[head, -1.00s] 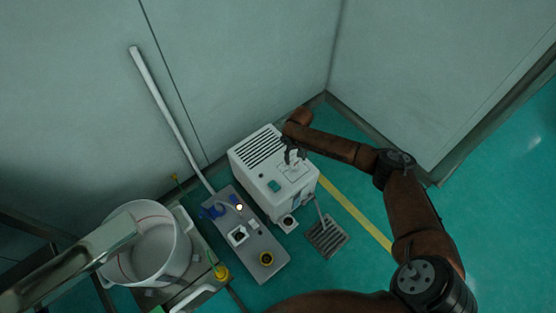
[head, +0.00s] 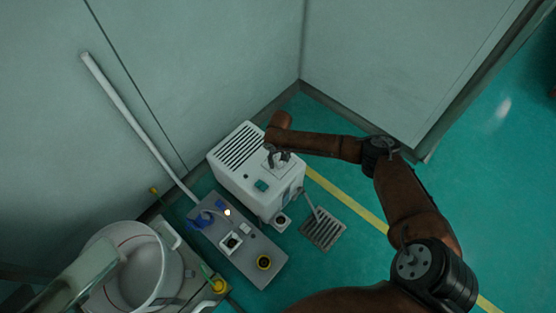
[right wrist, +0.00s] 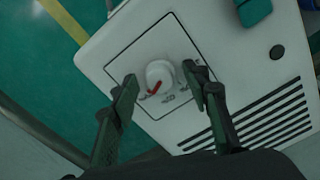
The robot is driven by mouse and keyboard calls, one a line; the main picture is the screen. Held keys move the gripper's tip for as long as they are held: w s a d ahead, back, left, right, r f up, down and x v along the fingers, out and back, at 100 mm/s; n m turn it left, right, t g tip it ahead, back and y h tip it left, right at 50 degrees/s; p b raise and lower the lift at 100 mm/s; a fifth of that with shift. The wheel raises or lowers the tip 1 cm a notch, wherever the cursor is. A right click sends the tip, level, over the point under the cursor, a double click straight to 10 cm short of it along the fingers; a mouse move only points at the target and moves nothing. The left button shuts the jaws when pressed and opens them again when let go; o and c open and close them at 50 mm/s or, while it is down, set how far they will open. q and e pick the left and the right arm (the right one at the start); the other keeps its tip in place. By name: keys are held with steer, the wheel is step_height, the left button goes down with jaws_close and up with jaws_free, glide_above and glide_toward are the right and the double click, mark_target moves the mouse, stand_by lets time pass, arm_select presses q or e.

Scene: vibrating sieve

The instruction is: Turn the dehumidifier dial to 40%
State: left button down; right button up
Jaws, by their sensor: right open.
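The dehumidifier (head: 232,182) is a white box with dark vent slots, standing on the floor near the wall. Its dial (right wrist: 160,76) shows in the right wrist view as a round white knob with a red pointer, inside a black outlined panel (right wrist: 130,50). The pointer aims to the lower left of that picture; the marks around it are too small to read. My right gripper (right wrist: 160,88) is open, its fingers on either side of the dial with gaps visible. In the head view, my right gripper (head: 278,158) is over the top of the box. My left gripper is not in view.
A white bucket (head: 150,260) stands at the lower left. A floor drain grate (head: 323,230) is right of the box. Walls close off the back; green floor is free at right.

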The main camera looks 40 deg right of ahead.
steer(key=c, duration=1.2)
steer(key=shift+o, duration=0.2)
